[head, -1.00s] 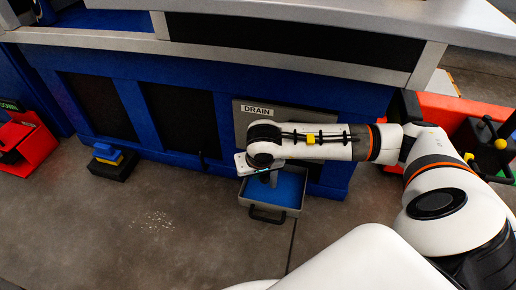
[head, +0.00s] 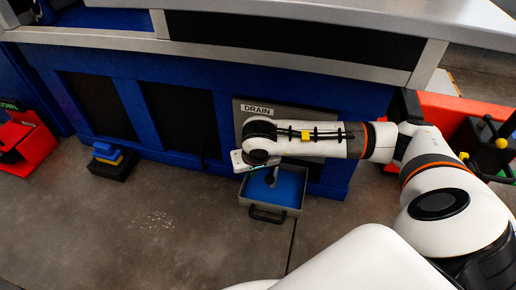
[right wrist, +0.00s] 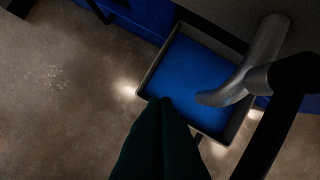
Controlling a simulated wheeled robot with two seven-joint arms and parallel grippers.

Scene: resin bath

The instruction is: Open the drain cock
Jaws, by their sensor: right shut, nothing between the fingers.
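The drain plate with its DRAIN label (head: 257,109) is on the blue bath front in the head view, and my right arm covers much of it. In the right wrist view a grey bent drain pipe (right wrist: 258,62) comes down over a tray. My left gripper is not in view.
A grey tray (head: 288,210) with a blue inside and a dark handle stands on the floor under the drain. A blue and yellow object on a black block (head: 112,162) sits to the left. The concrete floor in front is open.

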